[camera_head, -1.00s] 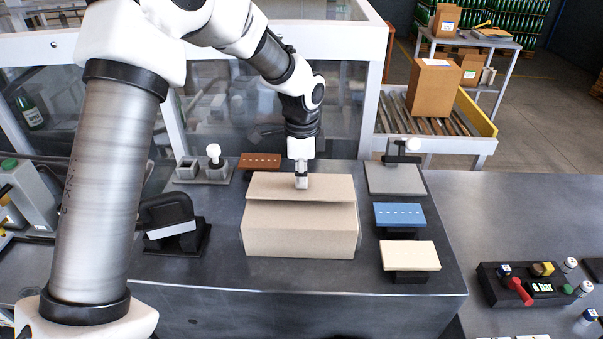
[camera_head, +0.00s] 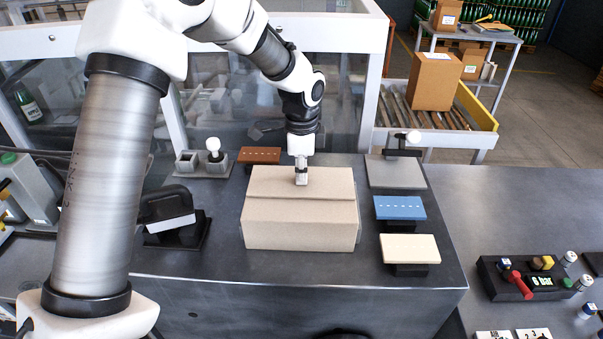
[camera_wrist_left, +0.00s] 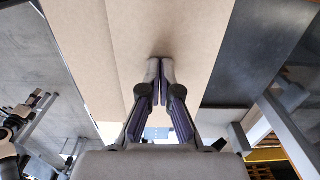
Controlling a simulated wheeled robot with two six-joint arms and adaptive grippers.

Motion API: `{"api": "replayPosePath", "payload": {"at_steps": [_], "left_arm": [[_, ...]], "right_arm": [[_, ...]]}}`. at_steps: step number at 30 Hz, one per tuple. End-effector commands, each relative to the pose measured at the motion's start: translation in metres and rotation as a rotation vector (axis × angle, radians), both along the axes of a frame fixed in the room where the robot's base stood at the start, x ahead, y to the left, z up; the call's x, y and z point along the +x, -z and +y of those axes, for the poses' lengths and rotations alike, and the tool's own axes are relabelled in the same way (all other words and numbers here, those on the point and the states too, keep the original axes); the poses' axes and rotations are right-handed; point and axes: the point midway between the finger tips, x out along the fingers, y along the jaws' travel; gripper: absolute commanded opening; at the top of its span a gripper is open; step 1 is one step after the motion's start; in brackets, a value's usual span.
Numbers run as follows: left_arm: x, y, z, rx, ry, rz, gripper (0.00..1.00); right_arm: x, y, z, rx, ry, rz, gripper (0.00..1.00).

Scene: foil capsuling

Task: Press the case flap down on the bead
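The cardboard case (camera_head: 300,232) stands on the dark bench with its top closed over. Its far flap (camera_head: 268,183) lies down, with its free edge running across the top over the near flap. My left gripper (camera_head: 301,184) points straight down, with its tips at the middle of this flap and apparently touching it. In the left wrist view the two fingers (camera_wrist_left: 160,68) are together with nothing between them, over the brown flap (camera_wrist_left: 200,30). The bead is hidden under the cardboard. My right gripper is out of view.
Blue (camera_head: 400,207) and cream (camera_head: 409,248) pads on stands and a grey plate (camera_head: 396,172) are right of the case. A black tape dispenser (camera_head: 172,218) stands left. A brown pad (camera_head: 260,155) and small holder (camera_head: 203,165) are behind. Bench front is clear.

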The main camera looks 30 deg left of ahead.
Motion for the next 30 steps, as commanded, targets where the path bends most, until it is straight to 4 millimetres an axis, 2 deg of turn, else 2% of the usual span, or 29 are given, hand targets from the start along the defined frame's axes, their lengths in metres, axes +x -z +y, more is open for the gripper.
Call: {"api": "replayPosePath", "payload": {"at_steps": [13,21,27,30], "left_arm": [[0.0,-0.002,0.0,0.0,0.0,0.0,0.0],[0.0,-0.034,0.0,0.0,0.0,0.0,0.0],[0.0,-0.055,0.0,0.001,0.001,-0.001,0.0],[0.001,-0.064,0.0,0.001,0.001,-0.003,0.0]], "right_arm": [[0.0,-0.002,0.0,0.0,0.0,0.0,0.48],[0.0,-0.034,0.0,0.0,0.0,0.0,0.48],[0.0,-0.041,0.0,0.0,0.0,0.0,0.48],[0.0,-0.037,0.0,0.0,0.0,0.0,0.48]]}}
